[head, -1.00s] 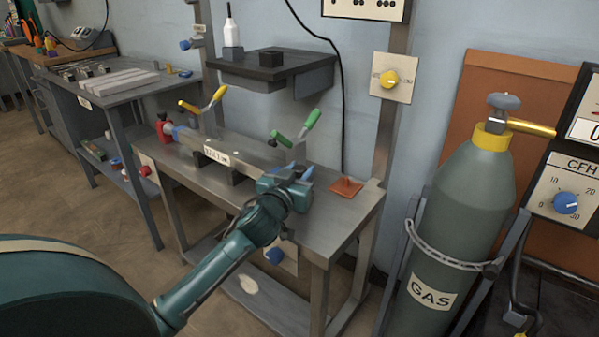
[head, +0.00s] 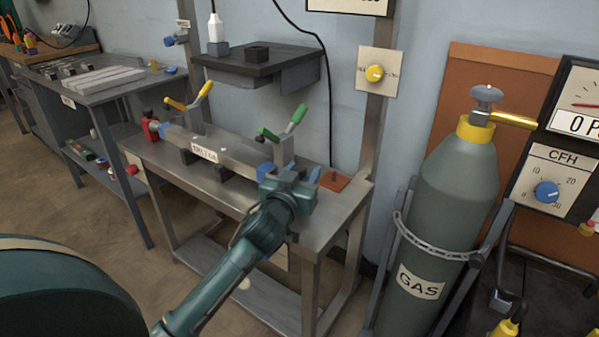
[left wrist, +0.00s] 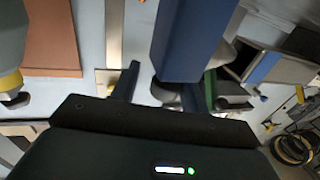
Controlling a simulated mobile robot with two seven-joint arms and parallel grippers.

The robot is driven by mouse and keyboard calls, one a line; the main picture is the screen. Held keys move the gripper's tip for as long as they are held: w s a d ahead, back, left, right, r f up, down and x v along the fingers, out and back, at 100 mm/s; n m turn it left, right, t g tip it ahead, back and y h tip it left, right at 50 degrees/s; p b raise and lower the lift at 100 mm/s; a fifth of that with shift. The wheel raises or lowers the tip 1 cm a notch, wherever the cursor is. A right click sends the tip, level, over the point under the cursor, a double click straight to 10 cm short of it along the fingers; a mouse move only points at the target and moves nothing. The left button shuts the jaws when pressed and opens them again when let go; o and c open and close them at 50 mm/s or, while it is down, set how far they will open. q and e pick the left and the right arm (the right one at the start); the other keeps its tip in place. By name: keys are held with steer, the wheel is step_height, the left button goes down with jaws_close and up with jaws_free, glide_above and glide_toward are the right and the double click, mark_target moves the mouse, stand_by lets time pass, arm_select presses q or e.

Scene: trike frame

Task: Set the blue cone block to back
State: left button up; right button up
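A small blue block (head: 265,171) shows at the right end of the grey beam (head: 238,163), just left of my left gripper; I cannot make out a cone shape. My left gripper (head: 299,178) is above the right part of the steel bench, beside the beam's end. In the left wrist view, a large blue face (left wrist: 195,40) is very close and overlaps the right finger. The left finger stands apart from it with a visible gap, so the gripper (left wrist: 160,85) looks open.
A yellow-handled clamp (head: 190,100) and a green-handled clamp (head: 284,135) stand at the beam. An orange pad (head: 334,180) lies on the bench at right. A raised dark shelf (head: 255,68) is behind. A gas cylinder (head: 445,200) stands to the right.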

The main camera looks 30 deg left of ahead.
arm_select(q)
steer(key=shift+o, duration=0.4)
steer(key=shift+a, duration=0.1)
arm_select(e)
steer(key=shift+r, duration=0.1)
arm_select(q)
steer(key=shift+s, duration=0.1)
steer(key=shift+s, duration=0.25)
steer(key=s+d+p, duration=0.2)
steer(key=s, duration=1)
steer(key=shift+s+d, duration=0.15)
steer(key=shift+d, duration=0.05)
arm_select(e)
steer(key=shift+w+d+m+g+h, duration=0.2)
steer(key=shift+d+m+g+h, duration=0.25)
steer(key=shift+h, duration=0.25)
